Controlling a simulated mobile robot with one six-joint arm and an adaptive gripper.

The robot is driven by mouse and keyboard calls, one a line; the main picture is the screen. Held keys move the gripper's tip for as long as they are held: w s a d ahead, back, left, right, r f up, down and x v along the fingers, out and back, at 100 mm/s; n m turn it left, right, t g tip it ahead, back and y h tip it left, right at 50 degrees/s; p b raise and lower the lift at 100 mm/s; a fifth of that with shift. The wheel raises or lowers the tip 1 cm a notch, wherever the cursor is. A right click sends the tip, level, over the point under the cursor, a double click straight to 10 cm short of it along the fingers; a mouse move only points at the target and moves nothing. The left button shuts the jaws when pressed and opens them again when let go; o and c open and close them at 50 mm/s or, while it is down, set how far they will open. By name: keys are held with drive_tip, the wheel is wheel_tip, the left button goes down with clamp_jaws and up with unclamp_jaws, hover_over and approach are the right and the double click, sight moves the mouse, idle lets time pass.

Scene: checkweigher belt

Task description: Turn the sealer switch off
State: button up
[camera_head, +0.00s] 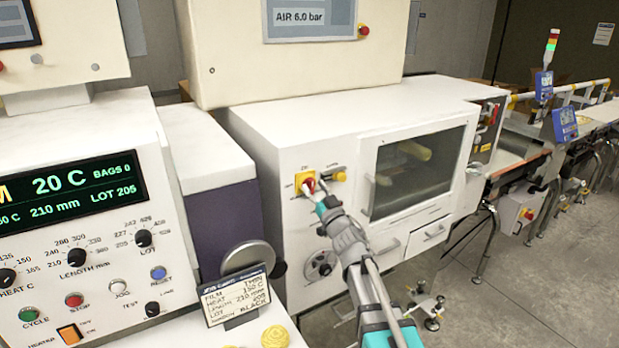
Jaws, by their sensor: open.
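A red rotary switch on a yellow square plate (304,182) is on the front of the white machine cabinet (300,135), left of its window. The small print around it is too small to read, so I cannot tell if it is the sealer switch or which way it is set. My gripper (318,191) is open at the lower right of this switch and overlaps part of it. I cannot tell whether it touches. A smaller yellow control (340,175) is just to the right, clear of my gripper.
A control panel (70,200) with a green display, knobs, coloured buttons and an orange rocker (70,333) fills the left. A label card (237,295) stands near a yellow knob (275,336) at the bottom.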

drive_tip(key=shift+p+x, duration=0.3)
drive_tip(key=shift+x, duration=0.95)
drive_tip(key=shift+c, duration=0.3)
drive_tip(key=c, duration=0.6)
drive_tip(key=shift+s, duration=0.1)
clamp_jaws()
drive_tip(key=shift+s+d, duration=0.1)
